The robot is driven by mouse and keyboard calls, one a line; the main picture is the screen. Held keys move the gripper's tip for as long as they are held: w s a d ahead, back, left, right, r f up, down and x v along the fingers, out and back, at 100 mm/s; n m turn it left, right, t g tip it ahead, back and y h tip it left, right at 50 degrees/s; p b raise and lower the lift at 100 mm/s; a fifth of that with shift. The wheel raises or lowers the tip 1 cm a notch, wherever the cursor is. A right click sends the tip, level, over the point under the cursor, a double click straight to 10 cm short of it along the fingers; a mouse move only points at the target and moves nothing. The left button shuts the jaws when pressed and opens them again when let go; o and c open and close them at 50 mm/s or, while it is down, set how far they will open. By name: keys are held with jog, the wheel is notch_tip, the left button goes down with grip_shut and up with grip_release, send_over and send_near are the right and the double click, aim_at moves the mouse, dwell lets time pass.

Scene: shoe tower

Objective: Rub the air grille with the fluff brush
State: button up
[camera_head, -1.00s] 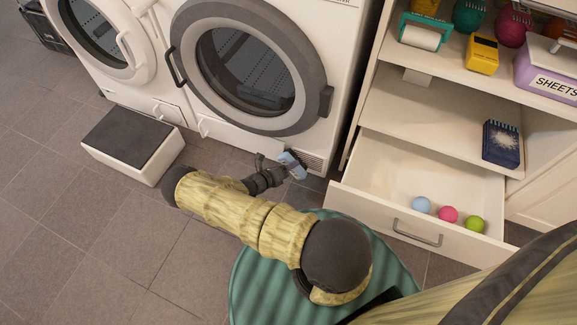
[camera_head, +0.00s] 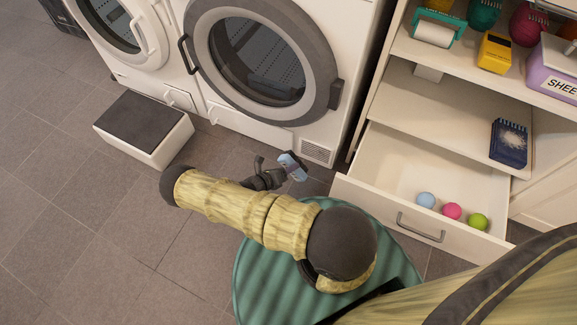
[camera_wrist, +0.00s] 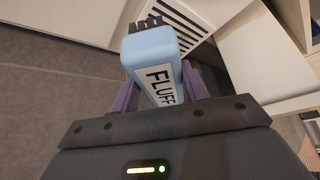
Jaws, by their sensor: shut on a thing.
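The air grille (camera_head: 317,151) is a small slatted panel low on the front of the right-hand machine. It also shows in the wrist view (camera_wrist: 208,62), partly hidden behind the brush. The fluff brush (camera_wrist: 152,58) is light blue with a white label reading FLUFF and dark bristles at its far end. My gripper (camera_wrist: 160,88) is shut on the brush, one finger on each side.
An open drawer (camera_head: 362,200) with several small balls juts out to the right of my gripper. A step stool (camera_head: 170,150) with a dark top stands left on the tiled floor. Shelves (camera_head: 440,110) rise at the right.

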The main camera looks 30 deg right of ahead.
jog(key=shift+s+a+p, duration=0.3)
jog(key=shift+s+a, duration=0.65)
jog(key=shift+a, duration=0.25)
jog(key=shift+r, duration=0.1)
jog(key=w+a+r+n+t+y+p, duration=0.1)
jog(key=a+r+p, duration=0.1)
jog(key=r, duration=1.1)
jog(key=w+a+r+n+t+p, duration=0.2)
jog(key=r+p, duration=0.3)
jog(key=r, duration=0.8)
jog(key=w+a+r+n+t+y+p, duration=0.1)
jog(key=a+r+t+p, duration=0.1)
jog(key=r, duration=1.2)
jog(key=shift+w+a+n+y+p, duration=0.3)
jog(key=shift+a+p, duration=0.45)
jog(key=shift+p, duration=0.35)
